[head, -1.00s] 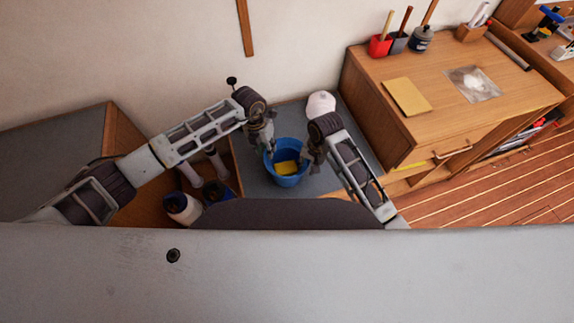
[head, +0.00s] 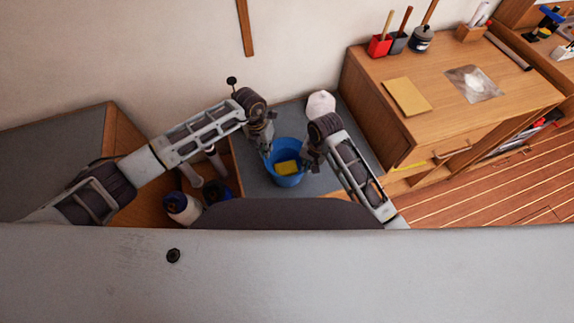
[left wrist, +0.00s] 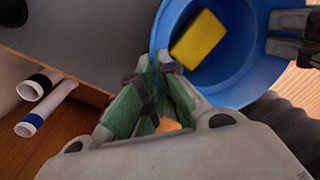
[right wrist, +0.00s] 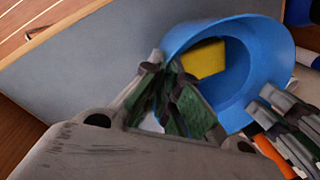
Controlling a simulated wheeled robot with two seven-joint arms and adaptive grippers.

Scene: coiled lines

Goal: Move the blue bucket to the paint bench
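The blue bucket (head: 287,178) is over the grey-topped surface between my two grippers, with a yellow sponge (head: 287,167) inside. It also shows in the left wrist view (left wrist: 262,62) and the right wrist view (right wrist: 250,50). My left gripper (left wrist: 158,68) has its fingertips closed on the rim at one side. My right gripper (right wrist: 165,72) has its fingertips closed on the rim at the opposite side. I cannot tell whether the bucket's bottom touches the surface. A wooden bench (head: 440,125) with pots of brushes stands to the right; it may be the paint bench.
The bench holds a red pot (head: 380,46), a dark pot, a jar, a yellow pad (head: 406,96) and a clear sheet (head: 474,84). A white rounded item (head: 320,104) stands behind my right gripper. Rolled tubes (head: 183,208) stand at lower left.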

